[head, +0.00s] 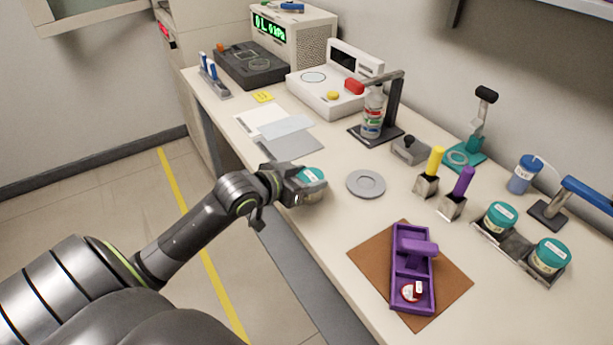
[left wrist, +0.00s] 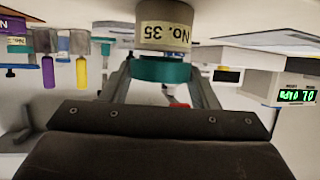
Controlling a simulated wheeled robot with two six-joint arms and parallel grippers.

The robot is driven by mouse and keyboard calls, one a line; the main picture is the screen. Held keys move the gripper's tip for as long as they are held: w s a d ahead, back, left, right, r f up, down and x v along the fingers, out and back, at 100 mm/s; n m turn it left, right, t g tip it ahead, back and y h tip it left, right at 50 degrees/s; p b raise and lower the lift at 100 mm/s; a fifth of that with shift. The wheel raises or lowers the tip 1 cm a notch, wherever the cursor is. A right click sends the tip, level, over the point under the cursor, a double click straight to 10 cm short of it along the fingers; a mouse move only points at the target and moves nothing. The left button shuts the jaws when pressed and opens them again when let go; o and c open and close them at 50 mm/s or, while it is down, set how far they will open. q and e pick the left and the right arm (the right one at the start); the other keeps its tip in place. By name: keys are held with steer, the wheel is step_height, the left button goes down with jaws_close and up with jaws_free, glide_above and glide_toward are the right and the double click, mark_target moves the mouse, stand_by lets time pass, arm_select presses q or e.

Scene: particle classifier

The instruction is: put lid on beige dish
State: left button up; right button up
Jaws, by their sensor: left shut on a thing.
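The beige dish (left wrist: 165,30), labelled "No. 35", stands near the front edge of the table. Its teal lid (head: 310,174) also shows in the left wrist view (left wrist: 163,69), where the picture is upside down. My left gripper (head: 302,184) is shut on the lid, with one finger on each side of it. The gripper hides part of the dish in the head view. My right gripper is not in view.
A grey round plate (head: 366,184) lies just right of the gripper. A rack (head: 518,252) with two teal-lidded jars stands at the right. A purple tray (head: 398,285) lies on a brown mat (head: 360,262). Grey sheets (head: 292,146) lie behind the gripper.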

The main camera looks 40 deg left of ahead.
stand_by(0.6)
arm_select(q)
steer(key=shift+f, duration=0.25)
steer(key=shift+f, duration=0.2)
stand_by(0.4)
steer(key=o, duration=1.1)
steer(key=shift+c, duration=0.2)
